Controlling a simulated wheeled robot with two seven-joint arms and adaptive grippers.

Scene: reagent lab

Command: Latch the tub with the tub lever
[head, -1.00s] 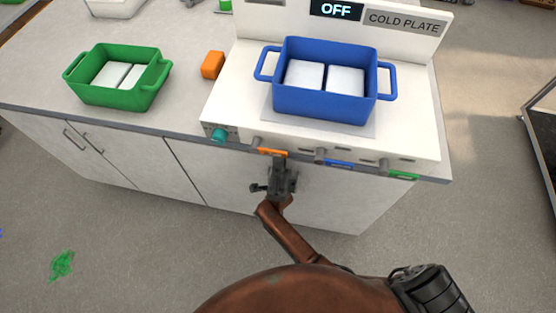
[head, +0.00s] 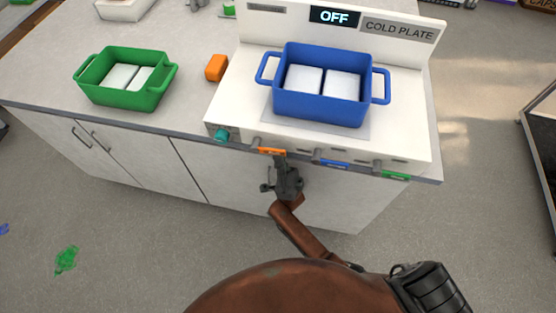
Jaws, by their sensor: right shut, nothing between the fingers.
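A blue tub (head: 320,103) with two side handles sits upright on the white cold plate unit (head: 413,125) and holds two white blocks. Levers line the unit's front edge, each by a coloured tag: orange (head: 270,151), blue (head: 334,164) and green (head: 396,176). I cannot tell from the picture which one is the tub lever. My right gripper (head: 280,160) is shut and empty at the front edge, just below and right of the orange tag. I cannot tell if it touches the lever there. My left gripper is not in view.
A green tub (head: 126,96) with white blocks stands on the counter at the left. An orange block (head: 216,68) lies between it and the unit. The display (head: 335,16) reads OFF. A teal knob (head: 221,135) is at the unit's left front corner. Green splatter (head: 66,260) marks the floor.

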